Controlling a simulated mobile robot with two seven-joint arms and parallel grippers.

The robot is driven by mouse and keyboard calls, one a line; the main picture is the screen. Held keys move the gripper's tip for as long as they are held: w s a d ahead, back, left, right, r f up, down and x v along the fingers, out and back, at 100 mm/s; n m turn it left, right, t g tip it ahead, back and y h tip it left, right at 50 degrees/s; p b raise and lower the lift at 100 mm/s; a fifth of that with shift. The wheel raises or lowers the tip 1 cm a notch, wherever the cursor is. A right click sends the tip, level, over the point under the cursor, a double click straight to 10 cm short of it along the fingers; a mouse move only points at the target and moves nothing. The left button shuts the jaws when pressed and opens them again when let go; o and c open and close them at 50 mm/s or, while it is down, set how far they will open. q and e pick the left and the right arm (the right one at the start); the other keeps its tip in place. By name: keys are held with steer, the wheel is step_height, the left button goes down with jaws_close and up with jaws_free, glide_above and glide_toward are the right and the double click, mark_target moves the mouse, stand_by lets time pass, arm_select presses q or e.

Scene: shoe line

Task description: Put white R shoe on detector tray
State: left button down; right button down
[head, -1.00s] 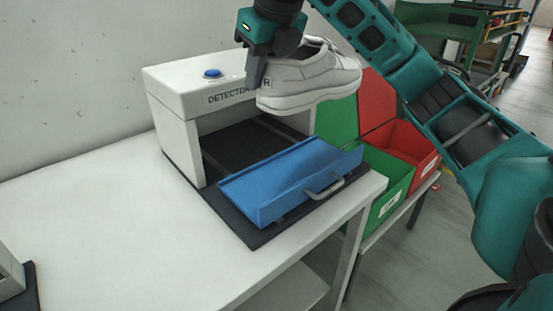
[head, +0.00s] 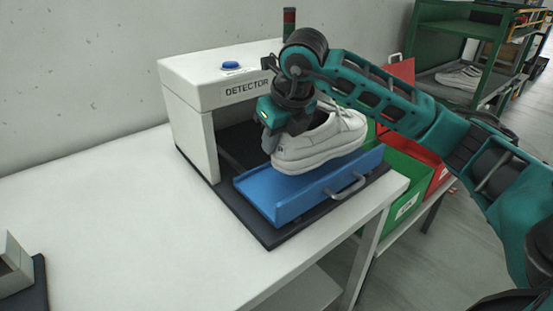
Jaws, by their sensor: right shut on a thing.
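The white shoe (head: 318,150) hangs upright over the blue detector tray (head: 265,197), its toe pointing right. Its sole is close above the tray or touching it; I cannot tell which. My right gripper (head: 276,140) is shut on the shoe's heel end and hides part of it, including the R mark. The tray is pulled out in front of the white detector (head: 190,92), its grey handle (head: 346,187) facing front right. My left gripper is not in view.
The detector has a blue button (head: 230,66) on top. A green bin (head: 408,200) and a red bin (head: 440,178) stand beyond the table's right edge. A green rack (head: 460,50) holds another white shoe at the back right.

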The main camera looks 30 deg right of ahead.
mark_target(275, 158)
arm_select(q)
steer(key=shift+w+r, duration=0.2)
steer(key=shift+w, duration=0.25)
arm_select(e)
steer(key=shift+f, duration=2.2)
steer(key=c, duration=1.4)
jaws_free()
steer(key=shift+f+b, duration=0.15)
steer(key=shift+b, duration=0.15)
steer(key=o, duration=0.4)
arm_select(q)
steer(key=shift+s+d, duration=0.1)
arm_select(e)
steer(key=shift+r, duration=0.3)
steer(key=p+v, duration=0.1)
steer(key=v, duration=1)
steer(key=shift+s+a+r, duration=0.1)
steer(key=shift+s+r, duration=0.05)
steer(key=shift+r, duration=0.15)
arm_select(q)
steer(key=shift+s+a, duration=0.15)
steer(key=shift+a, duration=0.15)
